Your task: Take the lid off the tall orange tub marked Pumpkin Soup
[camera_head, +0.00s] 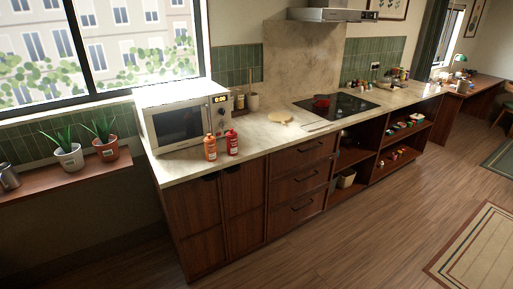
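A tall orange container (210,149) stands upright near the front edge of the counter, in front of the microwave. It has a pale label too small to read and a narrower orange top that appears to be on it. A similar red container (232,144) stands upright just to its right, also with a small label. Neither of my grippers is in view, and nothing touches either container.
A white microwave (178,127) is close behind the containers. The light stone counter (262,143) is clear to their right, up to a round wooden board (280,117) and a black hob (352,107) with a red pan (321,102). Potted plants (68,157) stand on the left ledge. The floor in front is open.

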